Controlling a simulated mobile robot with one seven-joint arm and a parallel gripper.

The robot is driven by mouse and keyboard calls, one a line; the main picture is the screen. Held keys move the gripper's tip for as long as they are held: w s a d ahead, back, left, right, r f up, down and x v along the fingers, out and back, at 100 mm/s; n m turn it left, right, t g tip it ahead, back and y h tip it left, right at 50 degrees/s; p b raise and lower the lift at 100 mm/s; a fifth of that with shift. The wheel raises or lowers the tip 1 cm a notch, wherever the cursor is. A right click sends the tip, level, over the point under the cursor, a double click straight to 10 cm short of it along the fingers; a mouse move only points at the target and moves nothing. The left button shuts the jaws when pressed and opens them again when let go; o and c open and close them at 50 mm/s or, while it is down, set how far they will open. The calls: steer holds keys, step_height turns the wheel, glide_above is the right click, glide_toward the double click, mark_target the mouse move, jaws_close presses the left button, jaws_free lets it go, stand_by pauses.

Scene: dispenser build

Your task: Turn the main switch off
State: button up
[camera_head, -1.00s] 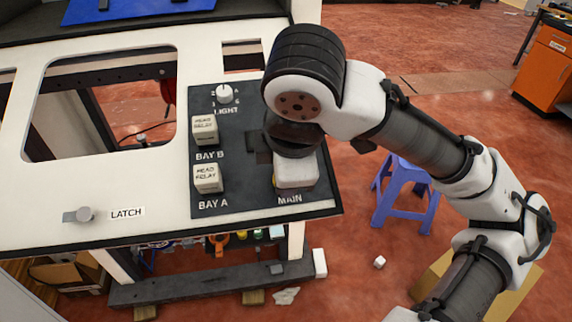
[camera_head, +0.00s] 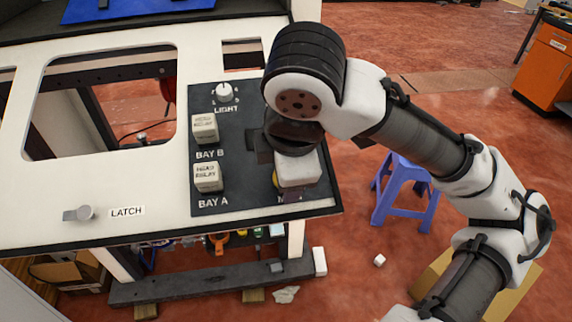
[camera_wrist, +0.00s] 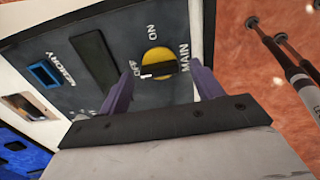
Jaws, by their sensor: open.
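The main switch (camera_wrist: 160,62) is a yellow disc with a black bar knob, in the wrist view. The bar lies crosswise, with a pale mark at its left end beside the OFF label; the ON label is above. My gripper (camera_wrist: 165,88) is open, with one purple finger on each side of the switch. I cannot tell whether either finger touches the knob. In the head view my gripper (camera_head: 291,192) is over the lower right of the dark panel (camera_head: 240,195). It hides most of the switch there; only a yellow sliver shows.
Left of the switch are two pale relay blocks, BAY B (camera_head: 204,129) and BAY A (camera_head: 208,177), with the LIGHT knob (camera_head: 224,93) above. The latch (camera_head: 78,213) is at far left. A purple stool (camera_head: 402,195) stands right of the bench.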

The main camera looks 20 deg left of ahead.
steer(key=b+v, duration=0.2)
steer(key=v, duration=1.1)
steer(key=shift+s+r, duration=0.15)
steer(key=shift+r, duration=0.25)
